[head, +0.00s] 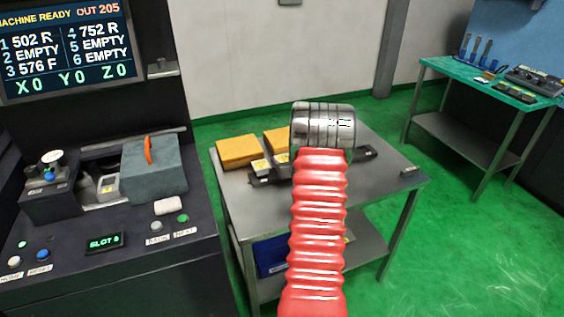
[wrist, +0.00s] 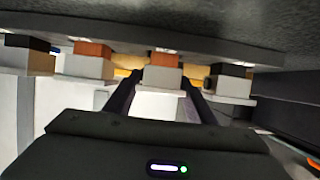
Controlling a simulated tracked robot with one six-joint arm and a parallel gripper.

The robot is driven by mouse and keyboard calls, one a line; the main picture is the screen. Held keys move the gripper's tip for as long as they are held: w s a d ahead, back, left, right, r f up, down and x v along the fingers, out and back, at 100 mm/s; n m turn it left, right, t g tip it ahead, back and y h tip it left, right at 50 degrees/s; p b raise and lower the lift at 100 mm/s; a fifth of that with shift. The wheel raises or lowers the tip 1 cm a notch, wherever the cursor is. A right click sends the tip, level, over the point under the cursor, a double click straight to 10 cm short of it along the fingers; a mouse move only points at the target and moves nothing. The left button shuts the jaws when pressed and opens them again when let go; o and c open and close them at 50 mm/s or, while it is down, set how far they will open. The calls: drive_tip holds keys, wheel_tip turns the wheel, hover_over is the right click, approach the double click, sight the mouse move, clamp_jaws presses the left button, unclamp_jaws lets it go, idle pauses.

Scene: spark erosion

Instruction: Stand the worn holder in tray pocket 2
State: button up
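In the wrist view my gripper (wrist: 160,82) has its two dark fingers apart, on either side of a grey holder block (wrist: 162,78) with an orange-brown piece on it. The fingers look open; contact with the block cannot be made out. Similar blocks stand in the same row, one orange-topped (wrist: 90,62) and dark-topped ones at the left (wrist: 27,56) and right (wrist: 233,82). None is visibly marked as worn. In the head view a dark tray (head: 260,181) lies on the steel table, mostly behind my red arm, which hides my gripper. Pocket 2 cannot be identified.
Orange blocks (head: 237,151) sit at the back of the steel table (head: 250,215). The machine's screen (head: 65,50) lists slots 2, 5 and 6 as empty. A broad grey surface (wrist: 180,35) overhangs the row.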

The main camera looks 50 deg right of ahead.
drive_tip(key=o, duration=0.4)
drive_tip(key=shift+r, duration=0.2)
drive_tip(key=v, duration=1.2)
idle(0.5)
